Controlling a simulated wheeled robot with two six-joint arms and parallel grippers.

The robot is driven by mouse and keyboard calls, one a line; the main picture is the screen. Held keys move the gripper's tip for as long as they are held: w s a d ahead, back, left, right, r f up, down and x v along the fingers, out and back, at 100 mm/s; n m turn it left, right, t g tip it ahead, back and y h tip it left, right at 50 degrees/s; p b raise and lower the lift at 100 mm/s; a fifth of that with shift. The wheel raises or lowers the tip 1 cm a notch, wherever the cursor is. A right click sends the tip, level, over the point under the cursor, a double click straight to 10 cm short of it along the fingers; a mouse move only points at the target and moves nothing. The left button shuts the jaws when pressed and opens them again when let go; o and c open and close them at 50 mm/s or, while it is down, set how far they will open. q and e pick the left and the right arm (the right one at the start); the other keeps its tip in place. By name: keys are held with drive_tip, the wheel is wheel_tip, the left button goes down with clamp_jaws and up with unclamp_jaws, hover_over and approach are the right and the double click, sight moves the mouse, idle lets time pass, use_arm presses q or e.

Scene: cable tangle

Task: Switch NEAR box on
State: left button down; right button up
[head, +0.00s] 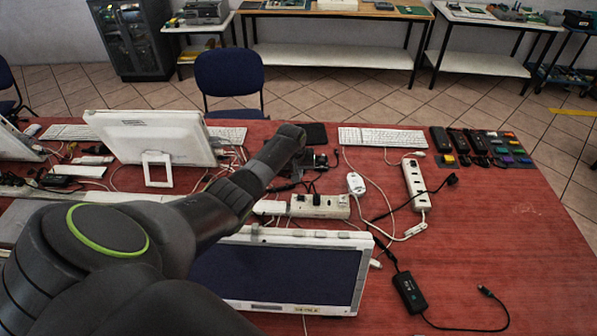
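Two white power strips lie on the red table in the head view. The nearer strip (320,206) lies crosswise behind the front monitor, with dark openings and cables around it. The other strip (415,183) stands lengthwise further right, with a cord at its lower end. I cannot tell which is the NEAR box by a label, nor read any switch position. My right gripper is out of view.
A monitor (280,272) stands in front of the nearer strip; another monitor (160,138) stands at left. A mouse (355,184), loose cables and a black adapter (409,292) lie on the table (500,230). Dark devices (440,139) sit back right. The right side is mostly clear.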

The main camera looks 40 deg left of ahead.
use_arm(q)
drive_tip(key=shift+w+d+r+g+y+p, duration=0.15)
drive_tip(key=shift+w+d+g+y+p, duration=0.2)
drive_tip(key=shift+d+y, duration=0.45)
drive_tip(key=shift+a, duration=0.15)
drive_tip(key=b, duration=1.1)
hover_over(299, 196)
drive_tip(key=d, duration=0.1)
wheel_tip(299, 196, down, 12)
drive_tip(key=shift+s+r, duration=0.15)
drive_tip(key=shift+s+b+x, duration=0.2)
drive_tip(key=shift+b+x, duration=0.7)
drive_tip(key=shift+x, duration=0.05)
drive_tip(key=shift+s, duration=0.1)
